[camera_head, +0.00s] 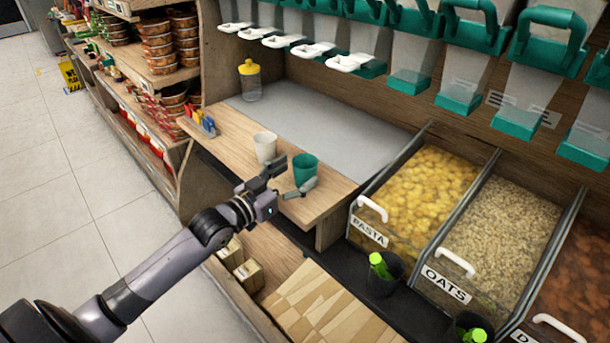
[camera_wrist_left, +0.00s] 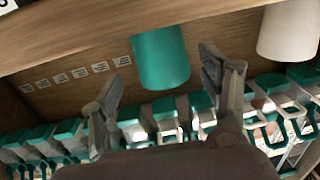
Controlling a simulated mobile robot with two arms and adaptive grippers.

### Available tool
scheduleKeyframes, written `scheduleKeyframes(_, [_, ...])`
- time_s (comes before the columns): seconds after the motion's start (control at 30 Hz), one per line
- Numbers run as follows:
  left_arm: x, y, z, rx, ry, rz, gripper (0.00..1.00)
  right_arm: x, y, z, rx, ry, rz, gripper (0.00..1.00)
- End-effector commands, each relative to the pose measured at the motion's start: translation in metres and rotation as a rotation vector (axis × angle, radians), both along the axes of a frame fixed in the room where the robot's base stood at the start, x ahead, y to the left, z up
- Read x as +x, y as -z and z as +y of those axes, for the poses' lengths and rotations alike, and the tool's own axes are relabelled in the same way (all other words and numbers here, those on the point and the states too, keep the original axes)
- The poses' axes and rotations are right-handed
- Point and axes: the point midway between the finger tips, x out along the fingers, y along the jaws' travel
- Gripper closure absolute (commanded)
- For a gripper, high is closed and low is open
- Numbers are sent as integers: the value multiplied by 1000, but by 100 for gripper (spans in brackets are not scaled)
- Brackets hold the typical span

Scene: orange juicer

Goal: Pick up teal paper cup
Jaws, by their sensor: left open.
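The teal paper cup (camera_head: 305,170) stands upright on the wooden counter (camera_head: 235,135) in the head view. It also shows in the left wrist view (camera_wrist_left: 160,58), beyond and between the two fingers. My left gripper (camera_head: 291,180) is open and empty, with its fingers pointing towards the cup. In the wrist view a gap shows between the fingertips (camera_wrist_left: 158,72) and the cup is not gripped. A white paper cup (camera_head: 265,146) stands just left of the teal cup, and it shows at the upper right of the wrist view (camera_wrist_left: 288,30). My right gripper is not in view.
A yellow-lidded jar (camera_head: 250,82) stands at the back left on the grey surface. Small coloured packets (camera_head: 202,123) sit at the counter's left end. Bins of pasta (camera_head: 425,190) and oats (camera_head: 505,230) are at the right. Dispensers with teal handles (camera_head: 410,80) hang above.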

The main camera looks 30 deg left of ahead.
Motion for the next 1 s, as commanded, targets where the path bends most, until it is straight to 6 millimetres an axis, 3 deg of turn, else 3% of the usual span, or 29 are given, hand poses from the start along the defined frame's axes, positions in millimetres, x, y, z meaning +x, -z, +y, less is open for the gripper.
scheduleKeyframes(0.3, [37,3,-7,-1,-1,-2,30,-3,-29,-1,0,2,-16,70])
scheduleKeyframes(0.6, [40,3,-8,0,0,0,31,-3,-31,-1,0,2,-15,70])
scheduleKeyframes(1.0, [40,3,-8,0,0,0,57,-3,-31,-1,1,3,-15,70])
